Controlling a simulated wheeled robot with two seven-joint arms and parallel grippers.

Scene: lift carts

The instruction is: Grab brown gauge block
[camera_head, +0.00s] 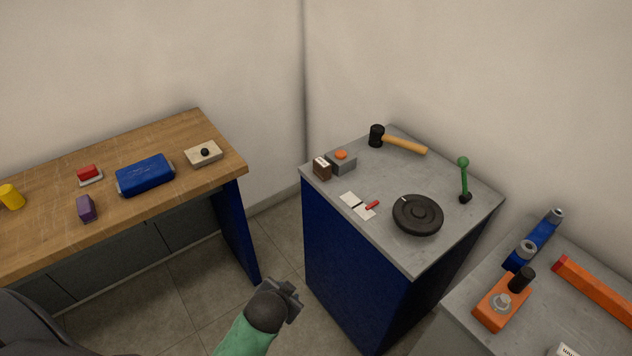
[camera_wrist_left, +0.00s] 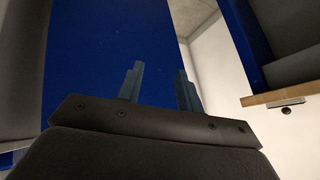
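The brown gauge block (camera_head: 321,168) stands on the grey-topped blue cabinet (camera_head: 322,196), near its left corner. It is a small dark brown block with a pale label on top, close beside a grey box with an orange button (camera_head: 341,162). My left gripper (camera_head: 292,291) is low in front of the cabinet, below its top and well apart from the block. In the left wrist view the two fingers (camera_wrist_left: 159,85) are spread with nothing between them, facing the blue cabinet side. The block is not visible in the wrist view. My right gripper is not in view.
The cabinet top also holds a mallet (camera_head: 398,140), a black handwheel (camera_head: 418,214), a green-knobbed lever (camera_head: 464,180), and a white notebook with a red marker (camera_head: 358,206). A wooden bench (camera_head: 130,140) stands left, another grey table (camera_head: 470,300) right.

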